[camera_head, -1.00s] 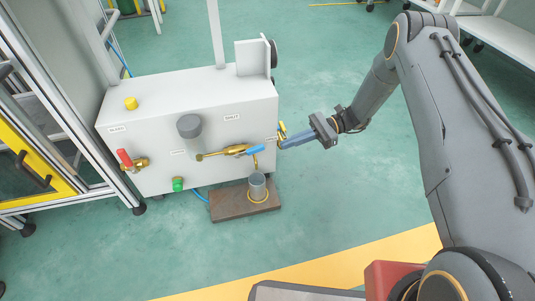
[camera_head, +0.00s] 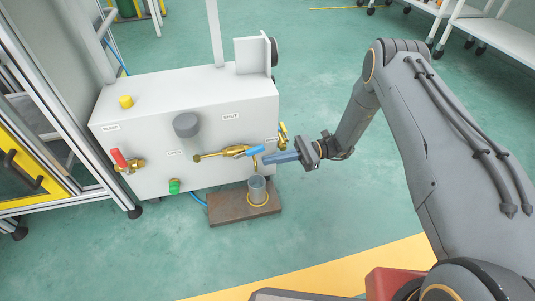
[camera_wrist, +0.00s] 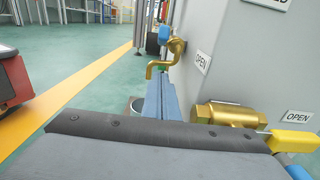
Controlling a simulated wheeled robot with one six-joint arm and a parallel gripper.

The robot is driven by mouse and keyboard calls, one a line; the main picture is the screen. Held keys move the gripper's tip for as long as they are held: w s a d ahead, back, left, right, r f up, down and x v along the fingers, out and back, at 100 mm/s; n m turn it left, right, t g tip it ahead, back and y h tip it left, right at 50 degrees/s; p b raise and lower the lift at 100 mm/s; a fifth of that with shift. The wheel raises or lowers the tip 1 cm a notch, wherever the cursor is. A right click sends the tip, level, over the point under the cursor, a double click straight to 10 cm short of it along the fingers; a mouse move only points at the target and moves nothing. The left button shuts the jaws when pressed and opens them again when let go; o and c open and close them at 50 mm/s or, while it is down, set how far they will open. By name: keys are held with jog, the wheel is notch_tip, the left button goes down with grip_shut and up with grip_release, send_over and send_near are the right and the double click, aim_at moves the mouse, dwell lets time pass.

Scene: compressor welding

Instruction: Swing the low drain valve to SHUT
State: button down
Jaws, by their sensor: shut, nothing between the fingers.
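A white box-shaped unit (camera_head: 150,160) carries several brass valves. A horizontal brass valve (camera_head: 222,153) on its front has a blue lever (camera_head: 254,150) at its right end. A bent brass spout (camera_wrist: 162,62) hangs near a metal cup (camera_head: 257,188). At the right edge is a brass valve (camera_wrist: 228,114) with a yellow handle (camera_head: 282,130); the handle also shows in the wrist view (camera_wrist: 292,140). I cannot tell surely which is the low drain valve. My gripper (camera_head: 265,160) is shut and empty, its tips just below the blue lever, near the spout; contact is unclear.
A red-handled valve (camera_head: 121,160) is at the unit's left, with a green fitting (camera_head: 174,187) below. The cup stands on a brown board (camera_head: 228,207). OPEN labels (camera_wrist: 203,62) and a SHUT label (camera_head: 231,116) mark the unit.

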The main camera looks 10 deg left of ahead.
aim_at(249, 153)
jog(key=shift+s+a+r+b, duration=0.15)
jog(key=shift+a+r, duration=0.1)
jog(key=shift+r, duration=0.4)
jog(key=shift+s+a+r+b, duration=0.1)
jog(key=shift+a+r+b, duration=0.15)
jog(key=shift+r, duration=0.4)
jog(key=shift+s+a+r+b, duration=0.1)
jog(key=shift+a+r, duration=0.2)
jog(key=shift+r, duration=0.35)
jog(key=shift+d+r, duration=0.1)
